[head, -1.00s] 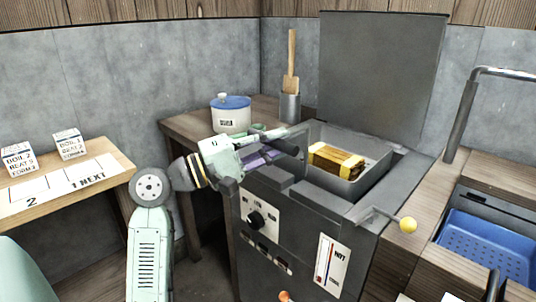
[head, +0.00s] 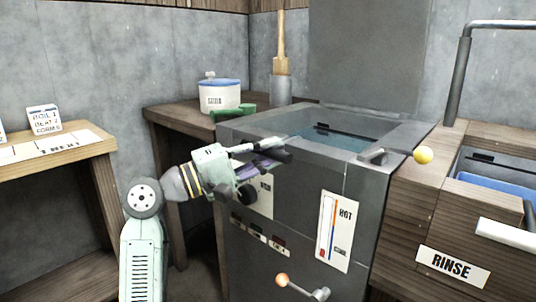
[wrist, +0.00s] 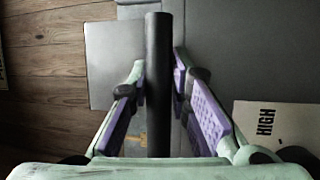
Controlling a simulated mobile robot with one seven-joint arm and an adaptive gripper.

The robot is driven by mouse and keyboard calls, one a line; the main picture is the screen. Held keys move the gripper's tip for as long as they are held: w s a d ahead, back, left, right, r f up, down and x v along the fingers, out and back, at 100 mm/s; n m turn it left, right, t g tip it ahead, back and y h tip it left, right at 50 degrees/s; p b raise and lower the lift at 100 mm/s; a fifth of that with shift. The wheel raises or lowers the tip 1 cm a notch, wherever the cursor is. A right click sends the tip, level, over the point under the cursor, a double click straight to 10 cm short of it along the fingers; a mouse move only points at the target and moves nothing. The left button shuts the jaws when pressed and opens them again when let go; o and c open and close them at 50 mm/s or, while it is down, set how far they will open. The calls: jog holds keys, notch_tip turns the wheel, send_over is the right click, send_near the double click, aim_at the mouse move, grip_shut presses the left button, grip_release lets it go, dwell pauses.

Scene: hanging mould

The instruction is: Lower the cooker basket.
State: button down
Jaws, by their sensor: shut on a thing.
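The cooker (head: 300,215) is a dark grey box with an open top and water (head: 335,138) in its tank. The basket's body and the yellow-brown block cannot be made out now; only a dark edge (head: 342,132) shows in the tank opening.
A white pot with a blue lid (head: 219,97) and a green object (head: 233,110) stand on the bench behind. A wooden paddle (head: 281,45) stands in a grey holder. The rinse sink (head: 490,165) is at the right.

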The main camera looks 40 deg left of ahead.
jog(key=shift+f+b, duration=0.3)
jog(key=shift+f, duration=0.25)
jog(key=c, duration=1.5)
grip_release()
jog(key=shift+o, duration=0.2)
jog(key=v, duration=0.7)
jog(key=shift+s, duration=0.2)
jog(key=shift+a, duration=0.15)
